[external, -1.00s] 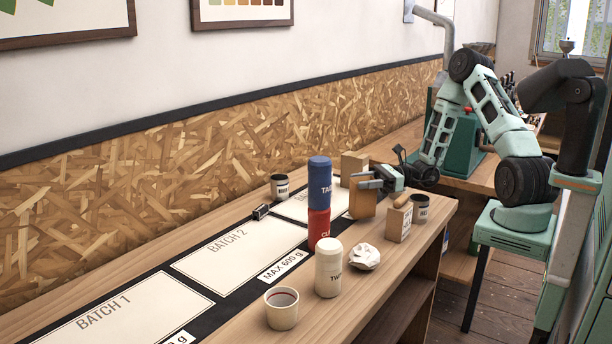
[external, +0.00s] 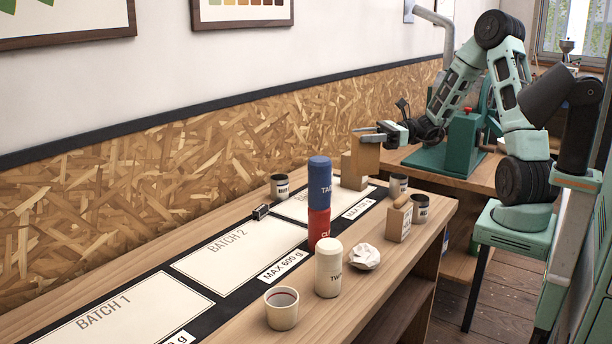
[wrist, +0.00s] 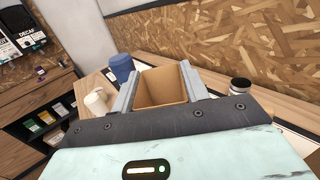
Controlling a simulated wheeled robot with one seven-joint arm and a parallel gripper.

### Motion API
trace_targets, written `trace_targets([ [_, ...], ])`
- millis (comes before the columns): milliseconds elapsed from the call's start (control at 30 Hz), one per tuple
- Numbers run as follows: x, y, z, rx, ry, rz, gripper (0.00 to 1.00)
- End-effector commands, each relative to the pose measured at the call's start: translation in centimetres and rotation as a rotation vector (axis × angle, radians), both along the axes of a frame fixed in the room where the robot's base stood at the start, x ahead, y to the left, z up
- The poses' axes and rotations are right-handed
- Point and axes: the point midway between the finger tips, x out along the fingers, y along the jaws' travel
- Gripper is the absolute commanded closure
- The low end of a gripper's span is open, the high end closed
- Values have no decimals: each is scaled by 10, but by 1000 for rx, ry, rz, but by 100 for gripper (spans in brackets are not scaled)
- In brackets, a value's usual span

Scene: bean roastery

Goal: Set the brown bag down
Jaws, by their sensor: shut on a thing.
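My gripper (external: 368,135) is shut on the brown bag (external: 368,163), an open-topped brown box shape, with one finger on each side of its rim. In the wrist view the bag (wrist: 165,87) is upright between the fingers, and its inside looks empty as far as I can see. In the external view it is over the far end of the bench, by the far batch card (external: 300,207). I cannot tell whether its base touches the surface.
Stacked blue (external: 319,181) and red (external: 319,226) tins stand left of the bag. The Batch 2 card (external: 240,255) is clear.

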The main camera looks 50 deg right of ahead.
Motion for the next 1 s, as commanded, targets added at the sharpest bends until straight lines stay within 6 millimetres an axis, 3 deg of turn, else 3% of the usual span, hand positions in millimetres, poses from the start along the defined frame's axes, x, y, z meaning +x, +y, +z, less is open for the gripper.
trace_targets([
  [33, 0, 0, 16, -9, -8, -1, 87],
  [200, 0, 0, 58, -6, -6, -1, 87],
  [600, 1, 2, 132, -3, -3, 3, 87],
  [867, 25, 53, 126, 2, 1, 150, 87],
  [1000, 37, 91, 125, 2, -1, 243, 87],
])
